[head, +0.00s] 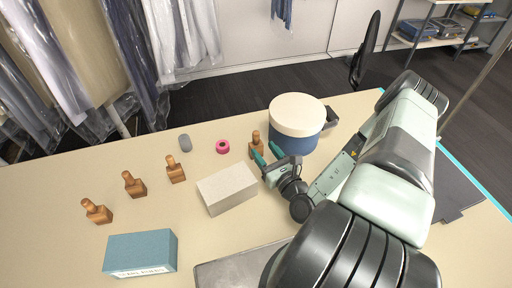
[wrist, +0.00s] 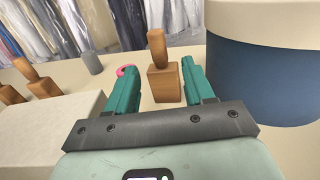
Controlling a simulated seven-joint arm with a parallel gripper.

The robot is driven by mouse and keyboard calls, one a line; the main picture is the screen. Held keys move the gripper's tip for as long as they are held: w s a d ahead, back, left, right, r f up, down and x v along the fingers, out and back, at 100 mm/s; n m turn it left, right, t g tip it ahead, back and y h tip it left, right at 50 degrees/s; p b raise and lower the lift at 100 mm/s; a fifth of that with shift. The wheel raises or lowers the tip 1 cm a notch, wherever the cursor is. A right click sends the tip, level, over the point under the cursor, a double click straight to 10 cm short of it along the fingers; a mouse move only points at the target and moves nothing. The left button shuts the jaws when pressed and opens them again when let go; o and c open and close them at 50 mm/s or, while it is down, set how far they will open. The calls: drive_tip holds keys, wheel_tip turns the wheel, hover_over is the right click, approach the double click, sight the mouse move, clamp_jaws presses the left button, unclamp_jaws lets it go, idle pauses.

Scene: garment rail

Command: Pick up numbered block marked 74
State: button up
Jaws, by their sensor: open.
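A small wooden block with a knob-like handle (head: 256,147) stands upright on the table, just left of the blue tub. It also shows in the wrist view (wrist: 165,85), between the two teal fingers in the picture. My gripper (head: 266,153) is open and empty, with its fingertips close to this block; I cannot tell how far around it they reach. Three similar wooden blocks stand to the left: one nearest (head: 175,170), one in the middle (head: 134,186), and one farthest left (head: 97,212). No number is legible on any of them, so I cannot tell which is 74.
A blue tub with a cream lid (head: 297,116) stands close right of the gripper. A pale box (head: 228,188) lies to its left. A pink ring (head: 223,146), a grey cylinder (head: 185,143) and a blue box (head: 141,252) are on the table. Bagged garments hang behind.

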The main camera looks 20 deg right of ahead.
sight(258, 142)
drive_tip(key=x, duration=0.8)
drive_tip(key=shift+c, duration=0.2)
clamp_jaws()
